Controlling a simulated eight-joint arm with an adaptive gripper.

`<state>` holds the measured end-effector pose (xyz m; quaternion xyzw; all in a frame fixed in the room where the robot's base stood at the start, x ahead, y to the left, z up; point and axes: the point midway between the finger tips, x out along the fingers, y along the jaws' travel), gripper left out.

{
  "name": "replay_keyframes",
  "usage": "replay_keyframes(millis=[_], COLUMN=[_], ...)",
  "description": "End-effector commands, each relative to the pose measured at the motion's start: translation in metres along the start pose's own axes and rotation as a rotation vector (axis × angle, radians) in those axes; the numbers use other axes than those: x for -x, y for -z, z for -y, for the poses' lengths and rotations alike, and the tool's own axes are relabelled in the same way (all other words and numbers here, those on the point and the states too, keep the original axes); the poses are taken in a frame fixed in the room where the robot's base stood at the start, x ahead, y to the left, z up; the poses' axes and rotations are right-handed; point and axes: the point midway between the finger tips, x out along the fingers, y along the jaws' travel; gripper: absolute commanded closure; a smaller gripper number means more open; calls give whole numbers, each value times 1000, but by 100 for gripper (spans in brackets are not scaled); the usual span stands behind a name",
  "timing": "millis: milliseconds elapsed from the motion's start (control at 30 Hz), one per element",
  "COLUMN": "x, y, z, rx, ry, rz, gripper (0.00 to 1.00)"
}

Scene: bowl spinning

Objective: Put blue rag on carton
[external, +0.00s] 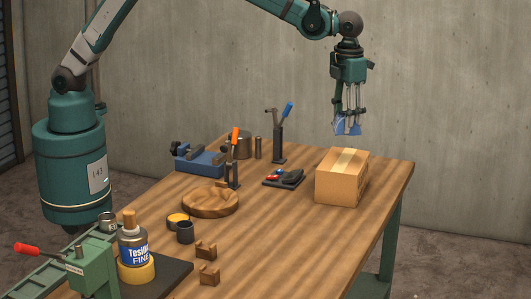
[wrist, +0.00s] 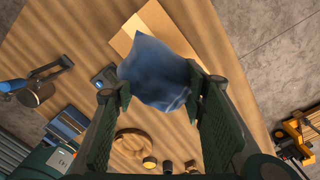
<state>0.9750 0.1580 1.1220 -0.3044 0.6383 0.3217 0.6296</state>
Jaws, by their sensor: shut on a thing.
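My gripper (external: 347,122) is shut on the blue rag (external: 349,127) and holds it in the air above the carton (external: 341,181). In the external view the rag is small and partly hidden by the fingers. In the wrist view the rag (wrist: 157,73) hangs crumpled between the two fingers and covers part of the carton (wrist: 122,42). The carton is a brown box with a tape strip on its closed top, standing at the far right of the table. The rag is apart from it, with a clear gap below.
The wooden table (external: 310,238) has free room in front of the carton. A dark tray with small items (external: 284,178) and an upright holder with a blue handle (external: 279,140) stand left of it. A round wooden board (external: 208,204) and blue vise (external: 199,163) are further left.

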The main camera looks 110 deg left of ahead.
Motion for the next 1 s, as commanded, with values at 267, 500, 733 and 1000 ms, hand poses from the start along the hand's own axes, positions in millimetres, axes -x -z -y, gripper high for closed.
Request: replay_keyframes(millis=[267,500,733,1000], x=[-33,-57,-59,-67], y=[0,0,0,0], z=[1,2,2,2], rx=[0,0,0,0], ry=[0,0,0,0], rz=[0,0,0,0], gripper=[70,70,70,70])
